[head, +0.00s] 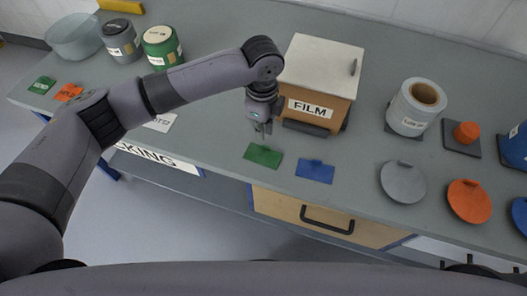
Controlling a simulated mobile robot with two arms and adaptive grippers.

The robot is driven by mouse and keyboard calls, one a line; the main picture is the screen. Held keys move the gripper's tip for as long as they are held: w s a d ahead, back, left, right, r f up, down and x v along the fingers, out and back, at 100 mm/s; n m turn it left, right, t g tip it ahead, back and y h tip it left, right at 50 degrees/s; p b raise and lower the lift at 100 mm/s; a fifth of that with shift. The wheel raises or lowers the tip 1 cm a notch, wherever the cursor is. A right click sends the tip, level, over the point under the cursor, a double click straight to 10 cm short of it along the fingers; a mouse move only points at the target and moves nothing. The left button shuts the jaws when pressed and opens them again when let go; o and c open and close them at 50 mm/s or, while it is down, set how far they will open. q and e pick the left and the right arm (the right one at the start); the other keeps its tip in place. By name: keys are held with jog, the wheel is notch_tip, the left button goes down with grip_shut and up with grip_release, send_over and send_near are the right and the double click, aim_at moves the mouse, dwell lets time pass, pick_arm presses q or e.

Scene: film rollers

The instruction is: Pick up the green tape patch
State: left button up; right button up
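A flat green tape patch (263,156) with a small raised tab on its far edge lies on the grey counter, in front of the box marked FILM. My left gripper (263,129) points down just behind and above this patch. Its fingers look slightly apart with nothing between them, and a small gap shows between the fingertips and the patch. A second, smaller green patch (42,85) lies at the far left of the counter. I cannot make out my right gripper.
A blue patch (315,172) lies right of the green one. The FILM box (318,86) stands close behind my gripper. A white roller (412,108), a grey disc (403,182) and an orange disc (469,201) are at right. A green can (161,47) stands at left.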

aim_at(264, 145)
pick_arm(q)
jog(key=shift+d+f+p, duration=0.2)
jog(key=shift+f+p, duration=0.4)
jog(key=shift+f, duration=2.75)
jog(key=shift+c, duration=0.3)
grip_shut()
jog(key=shift+r, duration=0.1)
